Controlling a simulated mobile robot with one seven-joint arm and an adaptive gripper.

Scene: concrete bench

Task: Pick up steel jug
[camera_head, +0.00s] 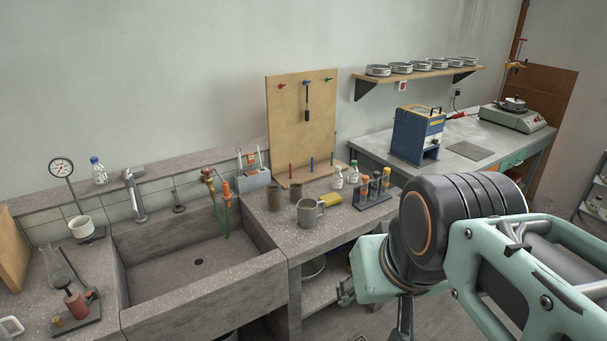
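The steel jug (309,213), a grey metal vessel with a handle on its right side, stands upright on the concrete bench (300,241) right of the sink. A yellow object lies close behind its right side. My arm reaches in from the lower right. My gripper (404,318) shows only in part at the bottom, below and right of the jug and apart from it. Its fingers are not clear enough to tell whether they are open or shut.
Two brownish cups (273,199) stand left of and behind the jug. A tube rack (372,199) and small white bottles (337,178) stand to its right. A pegboard (303,130) rises behind. The deep sink (200,290) lies left. The bench front before the jug is clear.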

